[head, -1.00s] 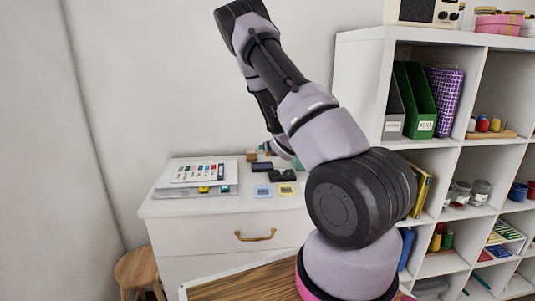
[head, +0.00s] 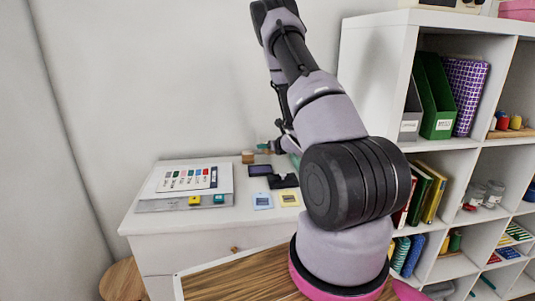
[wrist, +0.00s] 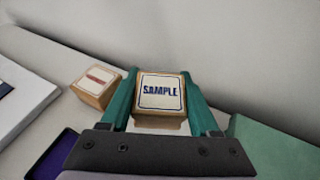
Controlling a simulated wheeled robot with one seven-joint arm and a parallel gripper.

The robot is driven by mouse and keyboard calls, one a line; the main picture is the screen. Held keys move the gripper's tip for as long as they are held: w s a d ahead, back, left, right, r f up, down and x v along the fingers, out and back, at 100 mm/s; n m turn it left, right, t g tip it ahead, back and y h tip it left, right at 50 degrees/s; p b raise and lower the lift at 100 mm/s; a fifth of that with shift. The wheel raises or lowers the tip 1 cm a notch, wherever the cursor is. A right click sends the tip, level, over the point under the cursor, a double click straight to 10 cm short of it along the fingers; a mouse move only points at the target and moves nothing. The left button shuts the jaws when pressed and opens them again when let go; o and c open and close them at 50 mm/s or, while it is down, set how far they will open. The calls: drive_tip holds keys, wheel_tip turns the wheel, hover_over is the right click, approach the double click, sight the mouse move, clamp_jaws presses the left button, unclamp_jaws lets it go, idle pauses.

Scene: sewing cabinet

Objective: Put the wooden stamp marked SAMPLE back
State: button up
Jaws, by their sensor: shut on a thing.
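The wooden stamp marked SAMPLE (wrist: 160,91) is between the two green fingers of my gripper (wrist: 158,98) in the wrist view. Its label faces the camera, and the fingers are shut on its sides. I cannot tell whether its underside touches the cabinet top. A second wooden stamp with a red mark (wrist: 97,84) stands just left of the gripper, close to the left finger. It also shows in the head view (head: 248,157) near the wall. In the head view my gripper (head: 272,147) is small and partly hidden at the cabinet's back edge.
The white cabinet top (head: 150,222) holds a chart sheet (head: 188,179), a dark ink pad (head: 260,170), a black open pad (head: 284,181), and blue (head: 262,201) and yellow (head: 290,199) squares. The wall is close behind. A white shelf (head: 375,75) stands right.

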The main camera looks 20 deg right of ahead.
sight(268, 152)
drive_tip(key=shift+f, duration=1.65)
drive_tip(key=shift+f, duration=0.2)
drive_tip(key=o, duration=1.4)
drive_tip(key=shift+r, duration=0.15)
